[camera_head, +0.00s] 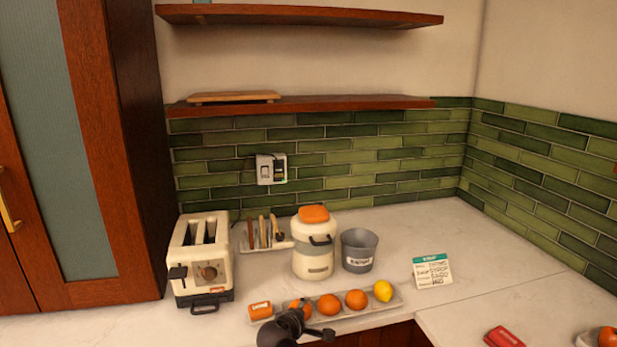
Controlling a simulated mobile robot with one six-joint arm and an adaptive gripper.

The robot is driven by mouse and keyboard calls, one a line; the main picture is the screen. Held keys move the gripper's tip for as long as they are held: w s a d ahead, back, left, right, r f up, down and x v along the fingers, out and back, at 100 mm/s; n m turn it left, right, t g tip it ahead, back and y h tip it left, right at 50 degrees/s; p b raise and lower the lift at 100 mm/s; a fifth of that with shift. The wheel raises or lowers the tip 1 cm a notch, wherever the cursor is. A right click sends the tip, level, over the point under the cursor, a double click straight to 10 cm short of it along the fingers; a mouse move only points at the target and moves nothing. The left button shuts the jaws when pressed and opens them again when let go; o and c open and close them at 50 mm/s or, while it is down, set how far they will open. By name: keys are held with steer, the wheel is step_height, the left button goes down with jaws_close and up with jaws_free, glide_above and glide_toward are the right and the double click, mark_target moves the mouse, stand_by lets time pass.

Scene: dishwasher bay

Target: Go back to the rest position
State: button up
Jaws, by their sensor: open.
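My gripper (314,319) shows dark at the bottom centre, in front of the long tray (345,312) at the counter's front edge. Its two fingers are spread apart with nothing between them. It covers part of the tray and of the fruit row. On the tray are an orange-and-white block (260,310), several oranges (329,305) and a lemon (383,291). I cannot tell whether the gripper touches the tray. The rest of my arm is mostly out of view.
Behind stand a cream toaster (203,262), a rack of slices (265,240), a cream canister (314,250) with an orange lid, and a grey bucket (359,250). A card (432,271) and a red block (504,337) are at right. Two shelves (330,104) hang above.

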steer(key=s+d+f+m+g+y+p, duration=0.1)
steer(key=s+d+f+m+g+y, duration=0.1)
steer(key=s+d+m+g, duration=0.3)
steer(key=s+d+f+m+g+y+p, duration=0.2)
steer(key=s+d+f+m+g, duration=0.2)
steer(key=d+m, duration=0.5)
steer(key=shift+s+d+f+m+g+y, duration=0.3)
steer(key=shift+s+d+g, duration=0.9)
steer(key=shift+d, duration=0.85)
steer(key=shift+w, duration=0.25)
